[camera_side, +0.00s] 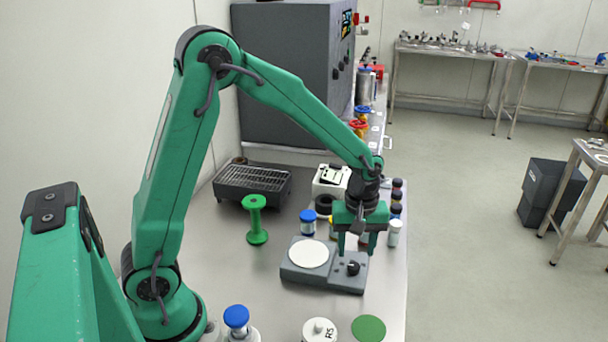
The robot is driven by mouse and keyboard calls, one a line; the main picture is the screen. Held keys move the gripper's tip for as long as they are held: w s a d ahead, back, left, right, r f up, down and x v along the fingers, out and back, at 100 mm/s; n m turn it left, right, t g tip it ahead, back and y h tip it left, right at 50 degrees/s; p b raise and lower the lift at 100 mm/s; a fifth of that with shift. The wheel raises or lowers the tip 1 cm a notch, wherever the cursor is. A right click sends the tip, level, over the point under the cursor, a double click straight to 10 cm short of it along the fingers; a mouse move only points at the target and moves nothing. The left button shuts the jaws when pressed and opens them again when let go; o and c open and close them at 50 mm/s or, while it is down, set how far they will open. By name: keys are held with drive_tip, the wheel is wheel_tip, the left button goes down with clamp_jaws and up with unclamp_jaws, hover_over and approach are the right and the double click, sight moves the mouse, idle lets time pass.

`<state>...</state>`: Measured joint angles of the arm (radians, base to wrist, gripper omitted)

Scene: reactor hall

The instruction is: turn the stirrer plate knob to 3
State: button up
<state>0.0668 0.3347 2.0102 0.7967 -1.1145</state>
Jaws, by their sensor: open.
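The stirrer plate (325,281) is a dark grey box with a round white top (309,254), standing on the metal bench. Its black knob (353,268) is at the right of its upper face. My gripper (356,252) points down just above the knob, with its green fingers apart. I cannot tell whether the fingertips touch the knob or sit around it. The knob's setting and any scale marks are too small to read.
A blue-capped jar (308,222) stands just behind the plate, and a green spool (256,220) is to its left. Several vials and a white bottle (394,233) stand close right of my gripper. A white lidded jar (319,330) and a green disc (368,328) are in front.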

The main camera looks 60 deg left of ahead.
sight(354, 265)
drive_tip(key=shift+f, duration=2.45)
drive_tip(key=c, duration=1)
